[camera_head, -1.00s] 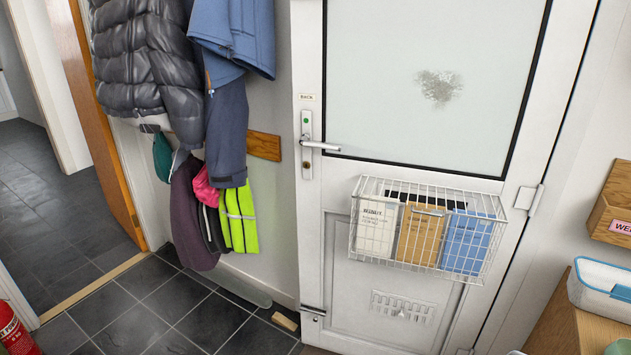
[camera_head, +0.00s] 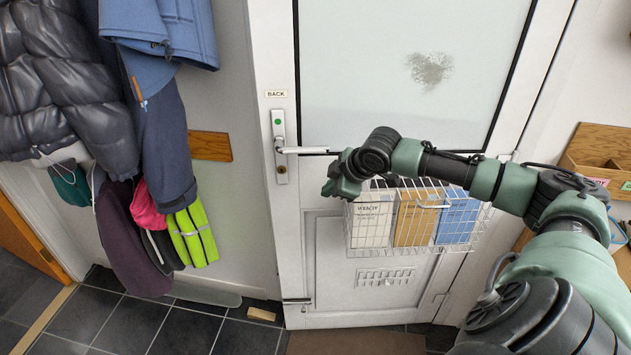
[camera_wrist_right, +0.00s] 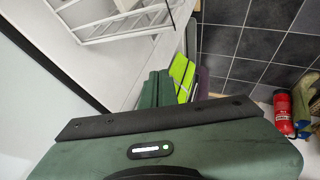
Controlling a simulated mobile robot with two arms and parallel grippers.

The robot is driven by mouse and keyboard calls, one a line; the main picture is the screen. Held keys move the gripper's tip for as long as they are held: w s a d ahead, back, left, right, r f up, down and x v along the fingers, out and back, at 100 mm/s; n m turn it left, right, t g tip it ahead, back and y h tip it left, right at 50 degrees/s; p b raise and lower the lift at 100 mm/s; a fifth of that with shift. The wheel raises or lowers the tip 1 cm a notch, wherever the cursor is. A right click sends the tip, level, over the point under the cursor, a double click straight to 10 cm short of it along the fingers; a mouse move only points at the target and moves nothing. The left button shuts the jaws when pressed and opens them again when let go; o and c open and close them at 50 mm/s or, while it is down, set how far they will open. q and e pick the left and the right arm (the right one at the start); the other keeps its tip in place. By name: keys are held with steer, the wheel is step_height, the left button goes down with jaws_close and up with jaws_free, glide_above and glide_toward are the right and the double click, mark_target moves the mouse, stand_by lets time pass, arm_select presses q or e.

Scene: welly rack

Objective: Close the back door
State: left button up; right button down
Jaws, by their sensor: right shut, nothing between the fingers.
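The back door (camera_head: 330,274) is white with a frosted glass pane (camera_head: 415,70) and fills the middle of the head view. Its lever handle (camera_head: 305,150) sits on a plate at the door's left side, below a small BACK label (camera_head: 276,93). I cannot tell whether the door is fully in its frame. My right gripper (camera_head: 334,187) is shut and empty, in front of the door just right of and below the handle; touching cannot be judged. Its fingers also show in the wrist view (camera_wrist_right: 155,88). My left gripper is out of view.
A wire basket (camera_head: 365,247) with folders hangs on the door behind my right arm. Coats (camera_head: 155,130) hang on the left wall. A small wooden wedge (camera_head: 262,314) lies on the floor near the door's foot. A red extinguisher (camera_wrist_right: 284,115) stands on the tiles.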

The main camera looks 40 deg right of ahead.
mark_target(316, 186)
steer(key=w+f+p, duration=0.1)
steer(key=w+f, duration=0.1)
steer(key=w+d+f+p, duration=0.1)
steer(key=w+f, duration=0.1)
steer(key=w, duration=0.1)
steer(key=w+d+f+p, duration=0.1)
steer(key=w+f, duration=0.1)
steer(key=shift+w, duration=0.35)
steer(key=shift+w+d, duration=0.4)
steer(key=shift+w, duration=0.1)
steer(key=shift+w+d+f, duration=0.15)
